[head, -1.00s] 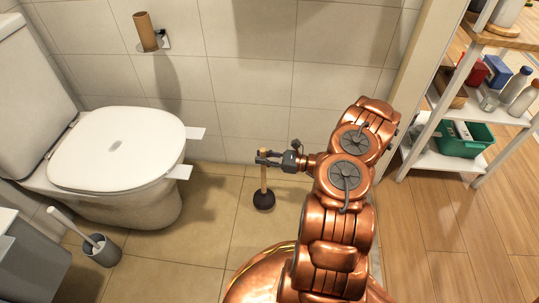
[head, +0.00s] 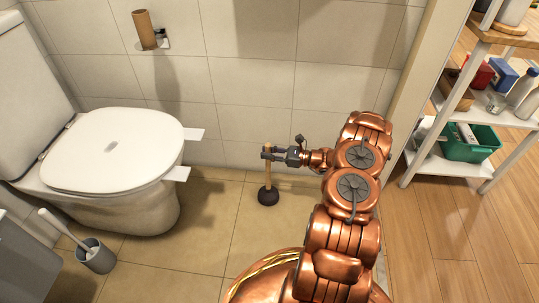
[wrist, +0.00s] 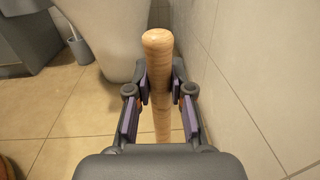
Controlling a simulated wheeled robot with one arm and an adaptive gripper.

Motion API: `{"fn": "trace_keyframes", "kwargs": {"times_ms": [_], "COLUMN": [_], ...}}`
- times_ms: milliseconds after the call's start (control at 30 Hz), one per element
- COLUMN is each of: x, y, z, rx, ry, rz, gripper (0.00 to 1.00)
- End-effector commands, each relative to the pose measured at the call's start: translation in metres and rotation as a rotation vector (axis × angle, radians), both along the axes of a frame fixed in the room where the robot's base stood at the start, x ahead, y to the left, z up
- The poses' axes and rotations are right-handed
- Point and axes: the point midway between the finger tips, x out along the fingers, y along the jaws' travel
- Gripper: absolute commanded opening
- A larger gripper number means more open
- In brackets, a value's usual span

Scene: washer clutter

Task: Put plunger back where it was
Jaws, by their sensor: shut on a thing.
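The plunger (head: 268,194) has a light wooden handle and a dark rubber cup. It is upright in the head view, with its cup at or very near the tiled floor; I cannot tell whether it touches. My gripper (head: 268,152) is shut on the upper part of the handle. In the wrist view the handle (wrist: 158,45) stands between the two fingers of my gripper (wrist: 160,95), its rounded top rising above them. The cup is hidden in the wrist view.
A white toilet (head: 115,150) stands to the left, with a toilet brush holder (head: 97,257) in front of it. The tiled wall (head: 255,85) is close behind the plunger. A shelf with a green bin (head: 468,145) is at the right. Floor between toilet and plunger is clear.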

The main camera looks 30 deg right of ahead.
Motion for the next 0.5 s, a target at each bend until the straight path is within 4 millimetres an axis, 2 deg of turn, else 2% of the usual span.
{"fn": "trace_keyframes", "kwargs": {"times_ms": [300,333,500], "x": [0.0003,0.0001,0.0002], "y": [-0.0006,-0.0008,-0.0006], "z": [-0.0008,-0.001,-0.0008], "rx": [0.0,0.0,-0.001], "ry": [-0.001,-0.001,-0.001], "rz": [-0.002,-0.002,-0.001], "gripper": [0.0,0.23,0.41]}}
